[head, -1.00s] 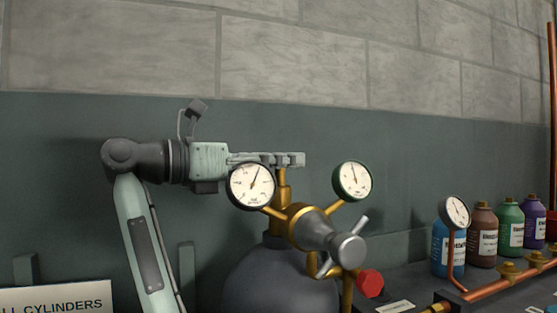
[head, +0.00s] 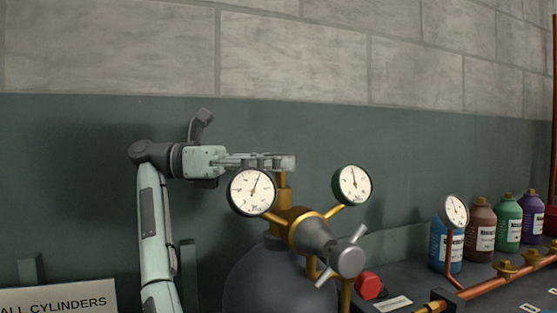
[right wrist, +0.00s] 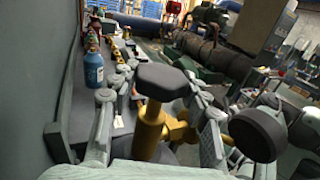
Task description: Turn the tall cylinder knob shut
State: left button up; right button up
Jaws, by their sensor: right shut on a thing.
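The tall cylinder (head: 265,281) is dark grey with a brass valve stem (head: 283,190) on top. Its dark knob (right wrist: 166,81) shows in the right wrist view, on the brass stem. My right gripper (head: 284,162) reaches in from the left at the top of the stem and hides the knob in the head view. In the right wrist view my right gripper (right wrist: 155,105) has one finger on each side of the knob and is shut on it. My left gripper is in neither view.
Two white-faced gauges, left (head: 252,192) and right (head: 352,185), flank the stem close to my gripper. A metal T-handle (head: 347,260) juts forward. A red knob (head: 369,286), copper piping and several coloured bottles (head: 481,225) stand to the right. The wall is behind.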

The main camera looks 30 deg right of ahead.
jog(key=shift+m+g+y, duration=0.5)
jog(key=shift+g, duration=0.1)
jog(key=o, duration=1.2)
jog(key=shift+r, duration=0.1)
notch_tip(320, 180, up, 9)
jog(key=shift+f, duration=0.1)
jog(key=shift+r, duration=0.55)
jog(key=shift+c, duration=0.6)
